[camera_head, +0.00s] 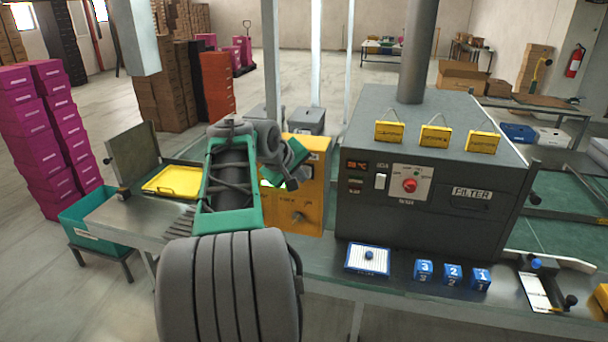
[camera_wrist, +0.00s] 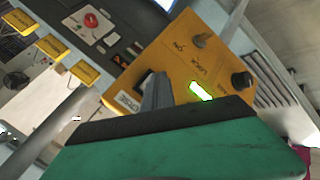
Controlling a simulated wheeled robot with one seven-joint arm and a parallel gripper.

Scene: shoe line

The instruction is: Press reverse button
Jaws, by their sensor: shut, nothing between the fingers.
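A yellow control box (camera_head: 313,190) stands on the metal bench left of the grey filter machine, partly hidden behind my arm. In the wrist view the yellow box (camera_wrist: 180,60) fills the middle, seen rotated. Its face carries a lit green button or indicator (camera_wrist: 200,91), a black knob (camera_wrist: 241,79), a brass-coloured knob (camera_wrist: 200,40) and a pale label plate (camera_wrist: 128,102). The printed words are too small to tell which control is the reverse button. My gripper (camera_head: 296,178) is shut and empty in front of the box; its fingers (camera_wrist: 157,88) appear beside the green light. Contact cannot be told.
The grey filter machine (camera_head: 430,205) has a red knob (camera_head: 410,185) and yellow tags on top. A yellow tray (camera_head: 173,181) lies on the bench at left. A blue-framed pad (camera_head: 368,259) and numbered blue blocks (camera_head: 452,275) sit along the front edge.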

